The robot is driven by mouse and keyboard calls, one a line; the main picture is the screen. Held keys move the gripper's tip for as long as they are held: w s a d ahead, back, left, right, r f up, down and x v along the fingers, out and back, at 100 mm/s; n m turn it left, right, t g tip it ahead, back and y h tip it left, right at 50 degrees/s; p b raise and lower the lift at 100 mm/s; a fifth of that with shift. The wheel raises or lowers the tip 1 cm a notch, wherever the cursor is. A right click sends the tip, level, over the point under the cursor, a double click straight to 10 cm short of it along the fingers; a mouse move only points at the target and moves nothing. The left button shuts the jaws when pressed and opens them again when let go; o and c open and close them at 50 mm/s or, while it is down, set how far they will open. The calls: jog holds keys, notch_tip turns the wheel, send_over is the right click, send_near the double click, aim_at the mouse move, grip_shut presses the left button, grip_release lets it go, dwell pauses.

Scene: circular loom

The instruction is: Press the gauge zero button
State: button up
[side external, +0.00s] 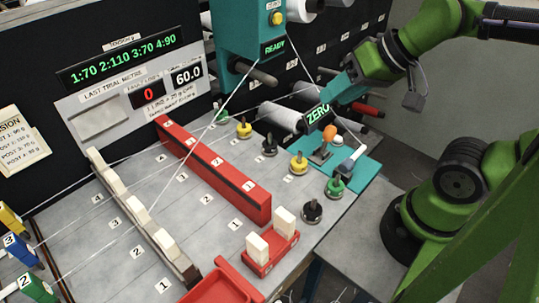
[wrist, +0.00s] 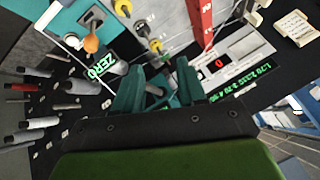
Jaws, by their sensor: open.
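A teal gauge box (side external: 245,45) hangs at the top centre in the side view, with a round yellow button (side external: 278,18) under a small label and a green READY display (side external: 273,48). A dark display reading ZERO (side external: 318,113) stands at the back of a teal base (side external: 352,170); it also shows in the wrist view (wrist: 102,66). My gripper (side external: 335,96) is just above and behind that display in the picture. In the wrist view my gripper (wrist: 157,78) has its teal fingers apart, with nothing clearly held. The yellow button cannot be made out there.
The teal base carries an orange-topped lever (side external: 329,133) and a white-tipped part (side external: 348,162). Several coloured knobs (side external: 298,163) line the table. A red bar (side external: 212,170), white threads and wall pegs lie around.

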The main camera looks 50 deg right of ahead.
grip_shut()
dwell(1.5)
